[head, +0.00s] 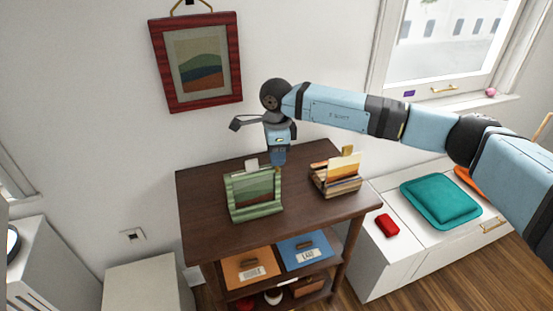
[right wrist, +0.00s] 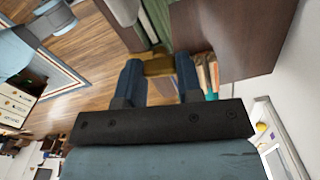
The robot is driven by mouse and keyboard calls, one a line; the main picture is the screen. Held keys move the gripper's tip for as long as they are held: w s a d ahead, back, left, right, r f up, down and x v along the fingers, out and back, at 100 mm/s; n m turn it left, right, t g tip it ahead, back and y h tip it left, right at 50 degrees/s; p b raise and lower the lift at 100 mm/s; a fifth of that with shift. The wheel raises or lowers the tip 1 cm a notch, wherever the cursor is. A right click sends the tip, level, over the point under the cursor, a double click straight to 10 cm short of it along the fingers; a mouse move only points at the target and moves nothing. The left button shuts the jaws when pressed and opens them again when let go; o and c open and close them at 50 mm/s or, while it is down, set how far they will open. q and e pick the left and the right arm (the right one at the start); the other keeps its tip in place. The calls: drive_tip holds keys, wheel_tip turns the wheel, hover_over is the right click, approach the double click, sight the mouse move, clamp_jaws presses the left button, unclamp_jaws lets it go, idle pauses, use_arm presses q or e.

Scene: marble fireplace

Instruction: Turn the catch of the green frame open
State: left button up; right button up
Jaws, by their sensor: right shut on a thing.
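The green frame (head: 253,193) stands upright on the dark wooden cabinet top (head: 215,180), its picture side toward the head camera. My right gripper (head: 277,163) points down behind its upper right edge. In the right wrist view, the two blue fingers (right wrist: 159,67) close from both sides on a brass-coloured piece (right wrist: 160,65), which looks like the catch. A green part of the frame (right wrist: 158,18) shows just beyond it. The catch is hidden in the head view, and its turn angle cannot be told. My left gripper is not in view.
A card holder with several cards (head: 337,177) stands to the right on the cabinet top. A red-framed picture (head: 165,62) hangs on the wall behind. Orange (head: 247,268) and blue (head: 303,250) boxes lie on the shelf below. The front right of the top is clear.

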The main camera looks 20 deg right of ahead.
drive_tip(key=shift+n+b, duration=0.4)
drive_tip(key=shift+n, duration=0.5)
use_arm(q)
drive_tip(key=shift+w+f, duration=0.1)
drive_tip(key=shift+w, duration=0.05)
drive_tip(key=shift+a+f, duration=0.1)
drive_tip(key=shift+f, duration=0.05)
use_arm(e)
drive_tip(key=shift+n, duration=0.4)
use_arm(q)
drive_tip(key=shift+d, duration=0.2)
use_arm(e)
drive_tip(key=o, duration=0.9)
drive_tip(key=shift+o, duration=0.2)
drive_tip(key=shift+r, duration=0.1)
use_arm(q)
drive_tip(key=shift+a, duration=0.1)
use_arm(e)
wheel_tip(320, 180, up, 14)
